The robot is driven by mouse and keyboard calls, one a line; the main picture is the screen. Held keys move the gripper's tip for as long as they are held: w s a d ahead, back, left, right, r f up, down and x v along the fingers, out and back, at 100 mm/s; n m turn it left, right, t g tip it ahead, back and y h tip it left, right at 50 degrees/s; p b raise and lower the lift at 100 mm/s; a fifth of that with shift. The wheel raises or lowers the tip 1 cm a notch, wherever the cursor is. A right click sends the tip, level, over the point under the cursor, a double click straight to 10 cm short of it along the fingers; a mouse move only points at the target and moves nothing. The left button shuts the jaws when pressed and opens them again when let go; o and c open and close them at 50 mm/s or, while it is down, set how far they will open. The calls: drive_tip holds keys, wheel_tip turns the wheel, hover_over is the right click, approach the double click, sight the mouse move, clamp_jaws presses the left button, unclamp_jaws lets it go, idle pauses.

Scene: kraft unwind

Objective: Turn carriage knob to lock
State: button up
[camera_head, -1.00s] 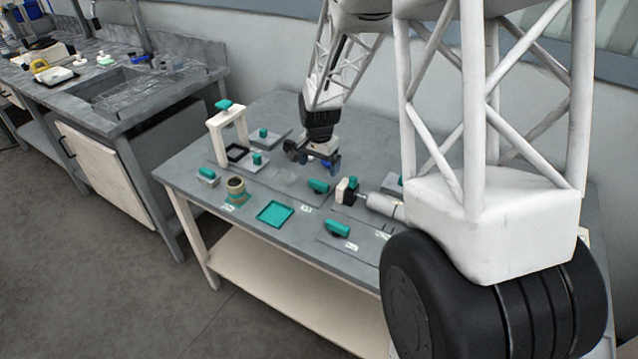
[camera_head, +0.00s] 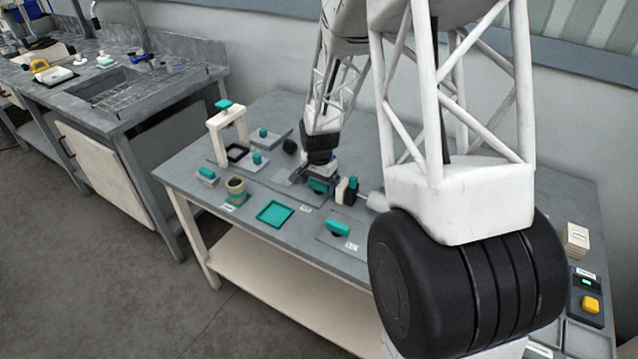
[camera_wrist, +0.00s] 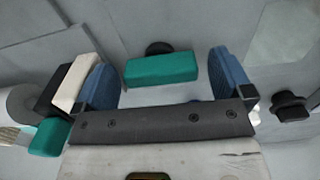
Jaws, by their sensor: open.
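In the wrist view a teal bar-shaped knob (camera_wrist: 161,68) lies between the two blue fingers of my gripper (camera_wrist: 166,82), with a gap on both sides. I cannot tell for certain that it is the carriage knob. A black round part shows just behind it. In the head view my gripper (camera_head: 320,181) is low over the bench, and teal (camera_head: 319,187) shows at its fingers. My gripper is open. A cream and black block (camera_head: 346,190) stands just to the right, and also shows close beside the left finger in the wrist view (camera_wrist: 75,83).
Other teal-handled parts share the bench (camera_head: 262,228): a cream arch (camera_head: 211,138), a teal square tray (camera_head: 289,206), a round cup (camera_head: 236,188) and a teal handle (camera_head: 338,229). A black knob (camera_wrist: 291,106) is right of the right finger. A yellow button box (camera_head: 590,304) stands far right.

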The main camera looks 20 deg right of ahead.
drive_tip(key=shift+f, duration=0.1)
drive_tip(key=c, duration=0.9)
